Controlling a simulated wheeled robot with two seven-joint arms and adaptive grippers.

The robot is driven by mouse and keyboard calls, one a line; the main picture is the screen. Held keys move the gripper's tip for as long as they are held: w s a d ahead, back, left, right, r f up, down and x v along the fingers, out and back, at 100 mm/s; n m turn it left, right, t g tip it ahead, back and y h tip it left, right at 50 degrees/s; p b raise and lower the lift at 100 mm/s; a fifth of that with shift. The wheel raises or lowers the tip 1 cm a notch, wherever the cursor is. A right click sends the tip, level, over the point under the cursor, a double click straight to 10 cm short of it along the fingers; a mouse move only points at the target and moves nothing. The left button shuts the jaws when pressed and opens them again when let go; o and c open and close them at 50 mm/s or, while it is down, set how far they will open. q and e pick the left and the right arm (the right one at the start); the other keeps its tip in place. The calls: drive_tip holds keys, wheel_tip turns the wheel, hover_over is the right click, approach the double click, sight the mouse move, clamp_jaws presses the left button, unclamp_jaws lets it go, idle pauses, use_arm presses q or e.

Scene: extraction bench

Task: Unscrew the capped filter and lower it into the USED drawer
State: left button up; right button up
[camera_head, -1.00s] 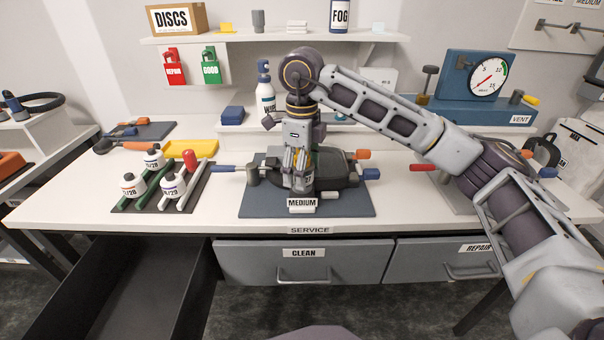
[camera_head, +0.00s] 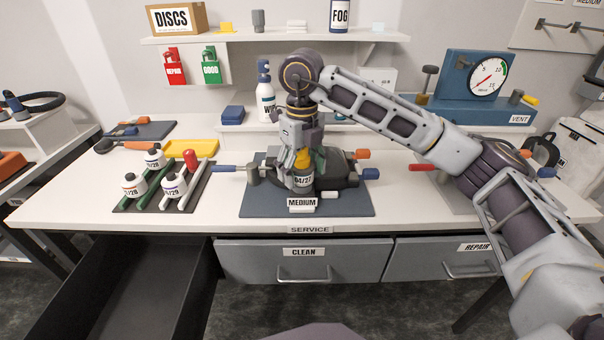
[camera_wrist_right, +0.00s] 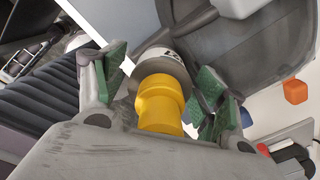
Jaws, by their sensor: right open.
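The filter (camera_head: 303,180) is a white canister with a dark label reading "04/27" and a yellow cap (camera_head: 302,159). It is at the front of a dark mask (camera_head: 338,172) lying on the blue mat. My right gripper (camera_head: 301,164) points down over it, open. In the right wrist view the gripper's green-padded fingers (camera_wrist_right: 163,78) stand on either side of the yellow cap (camera_wrist_right: 160,105), with gaps, and the filter (camera_wrist_right: 166,62) is beyond it. An open, empty dark drawer (camera_head: 140,300) is at lower left; no USED label shows. My left gripper is not in view.
A rack (camera_head: 192,203) with several white canisters and a red one stands left of the mat. The MEDIUM sign (camera_head: 302,202) stands just in front of the filter. The CLEAN drawer (camera_head: 303,268) and REPAIR drawer (camera_head: 440,258) are shut.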

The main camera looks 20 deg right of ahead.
drive_tip(key=shift+m, duration=2.1)
drive_tip(key=c, duration=1.2)
drive_tip(key=shift+o, duration=0.2)
